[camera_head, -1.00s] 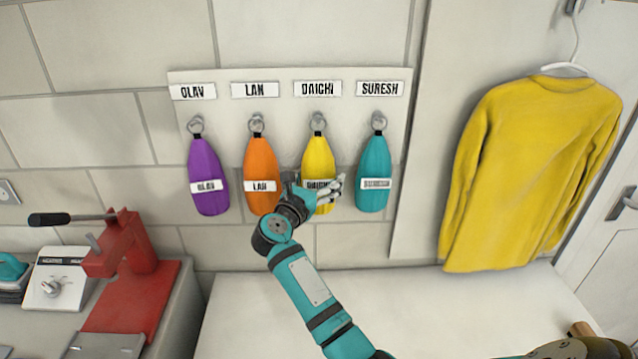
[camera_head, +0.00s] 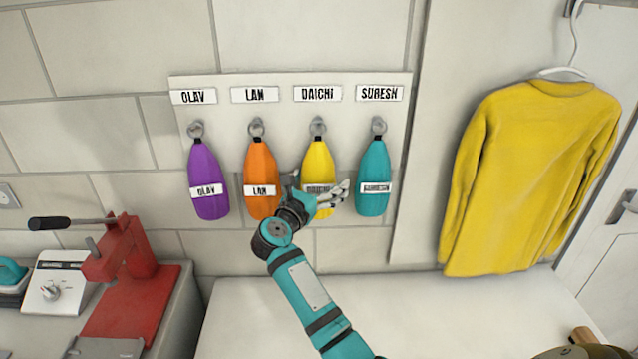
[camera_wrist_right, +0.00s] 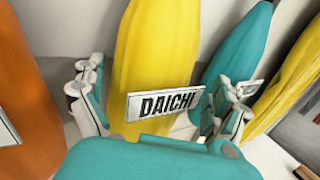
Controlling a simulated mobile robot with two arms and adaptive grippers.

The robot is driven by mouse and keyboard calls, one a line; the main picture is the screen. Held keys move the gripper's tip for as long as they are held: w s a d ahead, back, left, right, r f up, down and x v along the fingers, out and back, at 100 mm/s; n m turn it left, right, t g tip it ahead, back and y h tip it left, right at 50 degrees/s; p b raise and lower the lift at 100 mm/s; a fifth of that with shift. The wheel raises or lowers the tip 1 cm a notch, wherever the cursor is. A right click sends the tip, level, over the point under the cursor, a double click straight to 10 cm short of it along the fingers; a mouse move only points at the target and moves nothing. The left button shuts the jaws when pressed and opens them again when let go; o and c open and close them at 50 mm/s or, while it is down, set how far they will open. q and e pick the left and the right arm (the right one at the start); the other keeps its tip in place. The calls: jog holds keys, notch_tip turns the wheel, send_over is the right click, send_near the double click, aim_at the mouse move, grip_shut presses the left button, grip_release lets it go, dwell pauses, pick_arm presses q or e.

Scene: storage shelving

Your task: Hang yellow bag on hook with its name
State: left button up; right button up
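The yellow bag (camera_head: 318,160) hangs by its top loop at the hook under the DAICHI sign (camera_head: 317,94). Its own label reads DAICHI in the right wrist view (camera_wrist_right: 165,102). My right gripper (camera_head: 320,186) is at the lower half of the bag, with one finger on each side. In the right wrist view my right gripper (camera_wrist_right: 155,100) is open, and a gap shows between the left finger and the bag. The gripper partly covers the bag's lower part in the head view. My left gripper is not in view.
Purple (camera_head: 207,175), orange (camera_head: 261,175) and teal (camera_head: 374,170) bags hang beside it under OLAV, LAN and SURESH. A yellow sweater (camera_head: 530,170) hangs at right. A red press (camera_head: 130,270) stands at lower left.

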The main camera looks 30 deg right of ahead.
jog(key=shift+f, duration=0.1)
jog(key=shift+s+a+f, duration=0.1)
jog(key=shift+s+a, duration=0.1)
jog(key=shift+a, duration=0.2)
jog(key=v, duration=0.6)
jog(key=shift+s+a, duration=0.25)
jog(key=shift+a, duration=0.05)
